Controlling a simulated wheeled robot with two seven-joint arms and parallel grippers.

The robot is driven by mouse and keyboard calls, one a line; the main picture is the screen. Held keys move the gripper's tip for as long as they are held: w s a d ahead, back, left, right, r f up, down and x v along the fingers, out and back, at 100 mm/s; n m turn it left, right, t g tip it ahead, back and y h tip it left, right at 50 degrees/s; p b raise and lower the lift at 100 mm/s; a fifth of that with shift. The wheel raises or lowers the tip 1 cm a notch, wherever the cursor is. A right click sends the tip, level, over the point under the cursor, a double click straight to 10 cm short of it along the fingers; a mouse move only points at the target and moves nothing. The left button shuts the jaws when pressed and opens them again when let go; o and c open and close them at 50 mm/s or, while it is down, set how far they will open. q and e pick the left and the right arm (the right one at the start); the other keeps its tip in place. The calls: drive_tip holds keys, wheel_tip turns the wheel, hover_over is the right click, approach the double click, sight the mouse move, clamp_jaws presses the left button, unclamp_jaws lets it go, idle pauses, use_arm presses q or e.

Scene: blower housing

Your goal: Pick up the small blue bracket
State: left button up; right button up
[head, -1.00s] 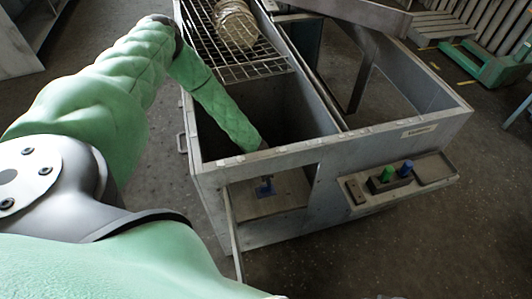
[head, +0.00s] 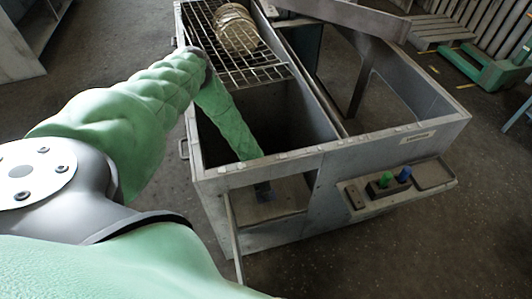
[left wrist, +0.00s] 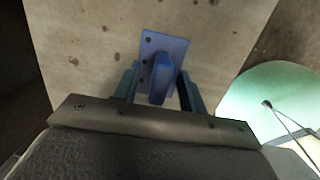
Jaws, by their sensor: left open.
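The small blue bracket (left wrist: 171,48) shows in the left wrist view, with a flat plate with holes and a raised upright part. It stands on a pale panel (left wrist: 90,40). My left gripper (left wrist: 160,88) is open, with one finger on each side of the bracket's raised part. Whether the fingers touch it cannot be told. My right gripper is not in view.
The grey metal housing (head: 320,160) has walls close around my left arm. A wire grate (head: 250,72) with a round brass-coloured part (head: 236,28) lies behind. A front ledge holds a green knob (head: 386,180) and a blue knob (head: 404,174).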

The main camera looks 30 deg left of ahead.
use_arm(q)
drive_tip(key=shift+f, duration=0.2)
drive_tip(key=shift+c, duration=0.2)
clamp_jaws()
drive_tip(key=shift+r, duration=0.15)
